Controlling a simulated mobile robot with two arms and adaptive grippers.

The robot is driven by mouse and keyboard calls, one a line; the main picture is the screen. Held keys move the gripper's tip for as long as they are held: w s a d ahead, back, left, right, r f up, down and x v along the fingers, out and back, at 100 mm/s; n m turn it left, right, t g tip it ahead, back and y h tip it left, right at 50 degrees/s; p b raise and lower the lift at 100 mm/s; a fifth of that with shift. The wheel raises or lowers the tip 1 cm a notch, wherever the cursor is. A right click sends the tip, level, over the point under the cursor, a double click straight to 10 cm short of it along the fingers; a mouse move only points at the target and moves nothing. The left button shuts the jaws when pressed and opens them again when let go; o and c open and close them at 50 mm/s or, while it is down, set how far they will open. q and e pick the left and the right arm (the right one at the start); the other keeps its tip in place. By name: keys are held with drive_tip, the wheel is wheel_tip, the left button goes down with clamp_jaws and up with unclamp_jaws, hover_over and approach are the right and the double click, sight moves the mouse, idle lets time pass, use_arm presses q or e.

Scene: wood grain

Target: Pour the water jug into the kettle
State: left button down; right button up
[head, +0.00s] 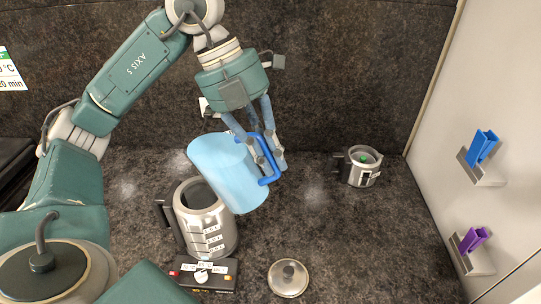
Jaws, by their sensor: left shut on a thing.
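The light blue water jug (228,168) hangs in the air, tilted, above and partly in front of the kettle. My left gripper (268,158) is shut on the jug's dark blue handle at its right side. The steel kettle (206,222) is open at the top and stands upright on a black base with a dial. Its dark handle is on the left. The jug hides part of the kettle's right rim. I cannot tell whether water is flowing or how much is inside. My right gripper does not show.
A round steel lid (288,278) lies on the dark counter right of the kettle base. A small steel pot (362,167) with a dark handle stands at the back right. Blue (482,146) and purple (474,240) holders are on the right wall. The counter's right middle is clear.

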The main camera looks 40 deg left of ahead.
use_arm(q)
drive_tip(key=shift+s+a+r+h+b, duration=0.1)
drive_tip(key=shift+a+r+h+b, duration=0.15)
drive_tip(key=shift+r+h+b, duration=0.8)
idle(3.5)
drive_tip(key=shift+a+t+h+b, duration=0.4)
drive_tip(key=shift+h+b, duration=0.35)
drive_tip(key=shift+b, duration=1.05)
idle(1.3)
drive_tip(key=shift+s+a+r, duration=0.1)
